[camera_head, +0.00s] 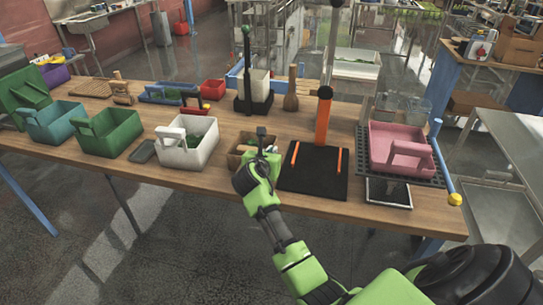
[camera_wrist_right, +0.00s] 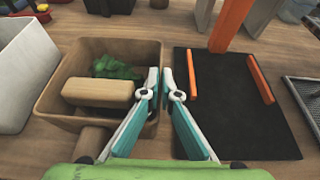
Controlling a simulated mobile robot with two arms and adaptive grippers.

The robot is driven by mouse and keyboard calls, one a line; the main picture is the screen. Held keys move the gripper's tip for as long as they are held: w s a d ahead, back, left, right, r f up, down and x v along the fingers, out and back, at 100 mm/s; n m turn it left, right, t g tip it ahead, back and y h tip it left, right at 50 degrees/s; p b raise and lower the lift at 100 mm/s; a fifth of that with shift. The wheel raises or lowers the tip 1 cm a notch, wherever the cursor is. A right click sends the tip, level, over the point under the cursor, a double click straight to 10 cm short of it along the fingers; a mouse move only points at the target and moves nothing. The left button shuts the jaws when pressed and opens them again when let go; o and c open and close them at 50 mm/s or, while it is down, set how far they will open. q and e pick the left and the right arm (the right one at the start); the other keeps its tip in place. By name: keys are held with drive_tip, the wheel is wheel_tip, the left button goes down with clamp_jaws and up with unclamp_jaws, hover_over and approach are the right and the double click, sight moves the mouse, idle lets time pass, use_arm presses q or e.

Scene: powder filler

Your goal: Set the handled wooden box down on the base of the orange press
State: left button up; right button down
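The handled wooden box (camera_wrist_right: 62,114) stands on the table just left of the press base, with green material inside and its thick handle (camera_wrist_right: 98,93) across the near side. In the head view the box (camera_head: 233,160) is partly hidden by my right gripper (camera_head: 262,136). The orange press (camera_head: 323,118) has a black base (camera_head: 312,180) with two orange rails; the base (camera_wrist_right: 222,118) looks empty. In the wrist view my right gripper (camera_wrist_right: 160,72) has its fingertips almost together at the box's right side, off the handle. Contact with the wall is unclear. My left gripper is out of view.
A white box (camera_head: 188,151), green box (camera_head: 112,133) and teal box (camera_head: 55,123) stand to the left. Right of the press are a pink box (camera_head: 386,150) on a dark grate and a flat black device (camera_head: 388,192). A wooden bottle (camera_head: 291,92) stands behind.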

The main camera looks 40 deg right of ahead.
drive_tip(key=shift+f, duration=0.75)
drive_tip(key=shift+f, duration=0.15)
drive_tip(key=c, duration=2.3)
unclamp_jaws()
drive_tip(key=shift+f, duration=0.1)
drive_tip(key=shift+s+a+r, duration=0.1)
drive_tip(key=shift+a+r, duration=0.05)
drive_tip(key=shift+r, duration=0.05)
drive_tip(key=v, duration=1.2)
drive_tip(key=shift+b, duration=0.3)
